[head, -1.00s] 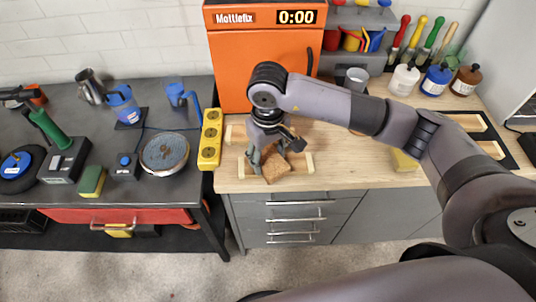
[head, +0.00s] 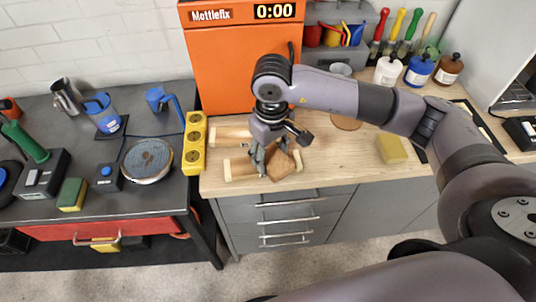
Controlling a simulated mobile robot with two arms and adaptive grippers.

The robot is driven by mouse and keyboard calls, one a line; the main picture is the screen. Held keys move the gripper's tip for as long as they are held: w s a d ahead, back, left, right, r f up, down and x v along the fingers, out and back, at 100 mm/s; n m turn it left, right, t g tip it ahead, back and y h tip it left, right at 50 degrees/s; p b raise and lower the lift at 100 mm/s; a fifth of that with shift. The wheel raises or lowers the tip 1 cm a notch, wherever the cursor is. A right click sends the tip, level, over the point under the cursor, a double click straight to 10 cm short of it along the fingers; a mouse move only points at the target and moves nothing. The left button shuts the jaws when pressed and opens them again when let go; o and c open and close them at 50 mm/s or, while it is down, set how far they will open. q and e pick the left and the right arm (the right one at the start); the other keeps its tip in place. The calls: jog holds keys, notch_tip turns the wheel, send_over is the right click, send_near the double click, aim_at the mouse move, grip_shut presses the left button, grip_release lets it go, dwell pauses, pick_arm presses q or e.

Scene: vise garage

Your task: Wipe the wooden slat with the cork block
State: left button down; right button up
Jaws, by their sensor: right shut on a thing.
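The cork block (head: 285,165) is brown and held tilted by my right gripper (head: 269,168). The gripper is shut on it, low over the workbench. A pale wooden slat (head: 238,170) lies across the bench behind and beside the block, its middle hidden by the gripper and block. I cannot tell whether the block touches it. A second pale wooden piece (head: 232,135) lies farther back, partly hidden by my arm. My left gripper is not in view.
A yellow power strip (head: 194,145) stands at the bench's left edge. An orange cabinet (head: 238,70) is behind the gripper. A yellow block (head: 391,149) lies to the right, and bottles (head: 420,70) stand at the back right. The bench front (head: 340,178) is clear.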

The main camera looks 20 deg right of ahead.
jog(key=shift+f+b, duration=0.2)
jog(key=shift+b, duration=0.1)
jog(key=shift+w+a+f+b, duration=0.15)
jog(key=shift+a+b, duration=0.35)
jog(key=shift+a, duration=0.4)
jog(key=shift+w+a+f+b, duration=0.1)
jog(key=shift+a+b, duration=0.35)
jog(key=shift+a, duration=0.4)
jog(key=shift+a+r, duration=0.1)
jog(key=shift+a, duration=0.15)
jog(key=shift+c, duration=0.5)
jog(key=shift+w+r+p, duration=0.15)
jog(key=shift+r+p, duration=0.45)
jog(key=shift+r, duration=2.45)
jog(key=shift+r, duration=0.1)
